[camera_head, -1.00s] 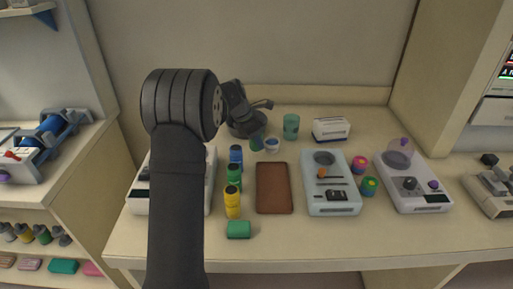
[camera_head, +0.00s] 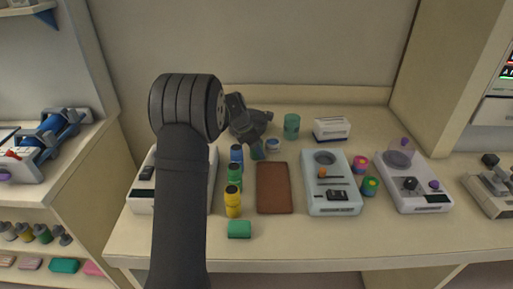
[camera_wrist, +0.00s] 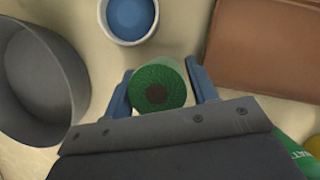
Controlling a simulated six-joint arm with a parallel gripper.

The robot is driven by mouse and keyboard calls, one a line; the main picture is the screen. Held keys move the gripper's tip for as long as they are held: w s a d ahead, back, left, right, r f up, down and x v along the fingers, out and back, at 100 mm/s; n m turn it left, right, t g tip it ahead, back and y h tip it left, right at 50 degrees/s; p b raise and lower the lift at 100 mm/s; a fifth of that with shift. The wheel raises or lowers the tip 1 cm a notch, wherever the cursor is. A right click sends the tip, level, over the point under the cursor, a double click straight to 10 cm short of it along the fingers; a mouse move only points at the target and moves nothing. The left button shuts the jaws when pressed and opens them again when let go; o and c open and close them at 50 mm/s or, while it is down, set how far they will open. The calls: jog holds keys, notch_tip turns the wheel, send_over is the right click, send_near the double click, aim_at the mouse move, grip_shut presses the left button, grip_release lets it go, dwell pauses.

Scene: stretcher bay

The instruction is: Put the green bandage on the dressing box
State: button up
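The green bandage, a green roll with a brown core (camera_wrist: 157,95), sits between the blue fingers of my gripper (camera_wrist: 160,84) in the wrist view. The fingers lie against both its sides. In the head view the bandage (camera_head: 258,151) shows below my gripper, left of a small blue-topped cup (camera_head: 272,144). Whether it touches the table is unclear. A white box with a dark blue base (camera_head: 331,128), likely the dressing box, stands at the back right, apart from my gripper.
A brown tray (camera_head: 274,188) lies right of several coloured bottles (camera_head: 234,176). A teal cup (camera_head: 291,126) stands between my gripper and the white box. A grey round container (camera_wrist: 36,84) is close by. A green block (camera_head: 239,229) lies in front; a device (camera_head: 333,183) lies right of the tray.

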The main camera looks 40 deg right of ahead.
jog(key=v, duration=1.1)
jog(key=shift+r, duration=0.2)
jog(key=o, duration=0.4)
jog(key=shift+a+r, duration=0.2)
jog(key=shift+r, duration=0.25)
jog(key=shift+c, duration=0.2)
